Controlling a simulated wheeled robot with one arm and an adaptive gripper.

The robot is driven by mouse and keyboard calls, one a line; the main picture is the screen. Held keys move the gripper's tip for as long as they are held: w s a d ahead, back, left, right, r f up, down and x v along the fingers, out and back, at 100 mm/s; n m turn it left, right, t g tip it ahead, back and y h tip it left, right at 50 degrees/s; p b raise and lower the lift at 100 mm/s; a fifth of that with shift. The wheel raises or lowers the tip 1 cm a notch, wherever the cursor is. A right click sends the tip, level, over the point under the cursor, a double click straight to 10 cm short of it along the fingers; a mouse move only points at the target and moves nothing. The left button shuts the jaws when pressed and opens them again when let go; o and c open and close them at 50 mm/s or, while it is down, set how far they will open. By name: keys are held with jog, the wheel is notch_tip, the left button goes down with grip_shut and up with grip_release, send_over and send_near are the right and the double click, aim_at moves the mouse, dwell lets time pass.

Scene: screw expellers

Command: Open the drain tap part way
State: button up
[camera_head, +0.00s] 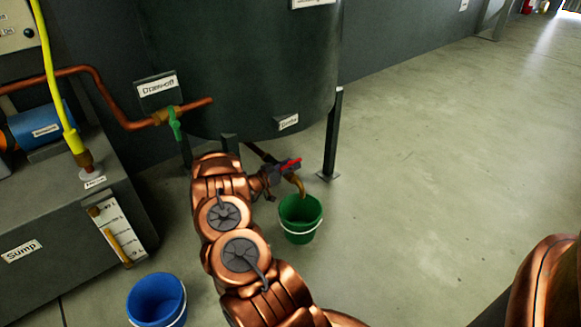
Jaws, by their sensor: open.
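The drain tap has a red lever handle (291,164) low at the front of the dark tank (240,70). Its brass spout (297,185) curves down over a green bucket (300,216). A small label (288,122) sits on the tank just above it, too small to read surely. My copper arm reaches up from the bottom of the picture, and my gripper (268,180) is at the left side of the tap, close to the lever. The gripper is open. Its fingers are small and partly hidden, so I cannot tell whether they touch the lever. Part of the tap's pipe is hidden behind my arm.
A draw-off valve with a green handle (175,124) is on the copper pipe (105,92) at left. A sump box (40,240) with a yellow hose (52,75) stands left. A blue bucket (157,301) is at the lower left. Tank legs flank the tap; the floor at right is clear.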

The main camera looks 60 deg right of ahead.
grip_shut()
dwell(0.4)
jog(key=shift+s+r+n+t+p, duration=0.15)
jog(key=shift+n+t+p, duration=0.15)
jog(key=shift+p, duration=0.4)
jog(key=shift+r+n+t+p, duration=0.15)
jog(key=shift+n+t+p, duration=0.35)
jog(key=shift+p, duration=0.5)
jog(key=n+t+p, duration=0.2)
jog(key=t+p, duration=0.2)
jog(key=p, duration=0.1)
jog(key=shift+r+h, duration=0.1)
jog(key=shift+h, duration=0.2)
jog(key=n+t+p, duration=0.3)
jog(key=t+p, duration=0.1)
jog(key=p, duration=0.3)
jog(key=shift+s+t+y, duration=0.1)
jog(key=shift+t+y, duration=0.2)
jog(key=shift+y, duration=0.1)
jog(key=shift+t+p, duration=0.3)
jog(key=shift+p, duration=0.1)
jog(key=shift+d+f+n+t+y+p, duration=0.1)
jog(key=shift+f+n+t+y+p, duration=0.2)
jog(key=shift+n+t+p, duration=0.45)
